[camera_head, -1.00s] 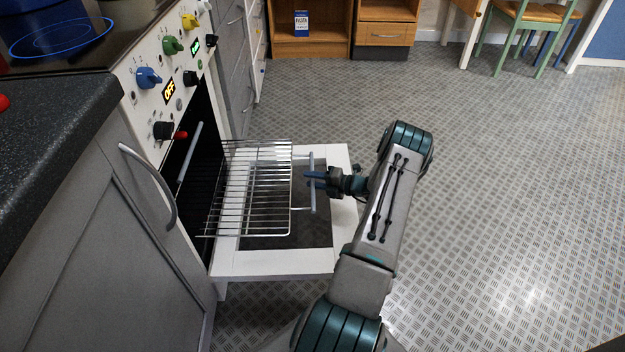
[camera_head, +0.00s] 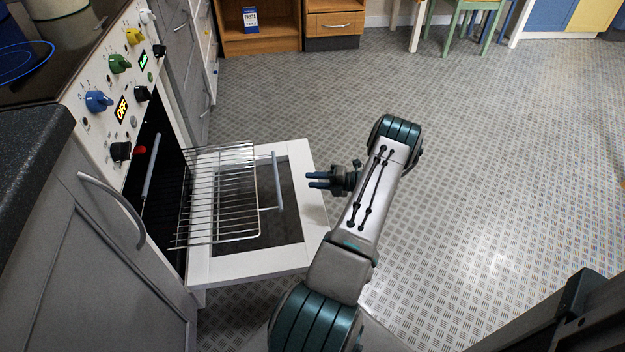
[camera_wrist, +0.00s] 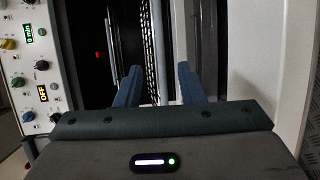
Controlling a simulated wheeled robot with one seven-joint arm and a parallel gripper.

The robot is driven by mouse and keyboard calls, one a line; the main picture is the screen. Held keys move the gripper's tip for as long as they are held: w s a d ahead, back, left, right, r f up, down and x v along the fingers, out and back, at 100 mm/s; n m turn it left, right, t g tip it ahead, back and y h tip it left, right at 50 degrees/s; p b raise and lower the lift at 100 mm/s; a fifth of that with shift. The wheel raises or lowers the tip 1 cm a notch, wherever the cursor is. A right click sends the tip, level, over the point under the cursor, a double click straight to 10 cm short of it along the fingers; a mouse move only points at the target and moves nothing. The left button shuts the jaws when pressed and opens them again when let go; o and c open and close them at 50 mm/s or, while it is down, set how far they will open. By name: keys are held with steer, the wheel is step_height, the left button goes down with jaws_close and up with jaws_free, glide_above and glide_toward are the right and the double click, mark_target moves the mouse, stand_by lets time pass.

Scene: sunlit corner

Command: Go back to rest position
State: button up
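My gripper (camera_head: 318,180) is open and empty, its two blue fingers spread apart over the right edge of the lowered oven door (camera_head: 255,267). In the wrist view, my gripper (camera_wrist: 158,85) faces the oven, with nothing between its fingers. A wire rack (camera_head: 222,200) is pulled partly out of the oven above the door, to the left of the fingertips and apart from them. A grey handle bar (camera_head: 278,181) lies between the rack and my gripper, not touched by the fingers.
The oven's control panel (camera_head: 110,75) carries coloured knobs and lit displays. A grey cabinet (camera_head: 100,265) with a curved handle stands at the left. A blue pasta box (camera_head: 250,19) sits in a wooden shelf at the back. The patterned floor (camera_head: 480,150) to the right is clear.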

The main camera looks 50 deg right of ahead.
stand_by(0.3)
steer(key=w+a+r+n+g+p, duration=0.1)
steer(key=a+r+n+g+p, duration=0.35)
steer(key=a+r+n, duration=0.55)
steer(key=w+a+r+n+g+p, duration=0.2)
steer(key=a+r+n+g+p, duration=0.4)
steer(key=r, duration=0.9)
steer(key=w+a+r+n+g+p, duration=0.15)
steer(key=a+r+n+p, duration=0.25)
steer(key=a+r+n, duration=0.6)
steer(key=s+a+r+n+h+p, duration=0.2)
steer(key=s+a+r+n+p, duration=0.2)
steer(key=r, duration=0.5)
steer(key=s+a+r+n+h+p, duration=0.3)
steer(key=s+a+r+n+p, duration=0.2)
steer(key=s+r+n, duration=0.3)
steer(key=s+a+r+n+t+h+p, duration=0.1)
steer(key=s+a+r+n+h+p, duration=0.2)
steer(key=r, duration=0.9)
steer(key=s+a+n+p, duration=0.2)
steer(key=s+n+p, duration=0.1)
steer(key=n+p, duration=0.1)
steer(key=shift+s+r+n, duration=0.15)
steer(key=shift+r+n, duration=0.1)
steer(key=shift+n, duration=0.65)
steer(key=shift+a, duration=0.15)
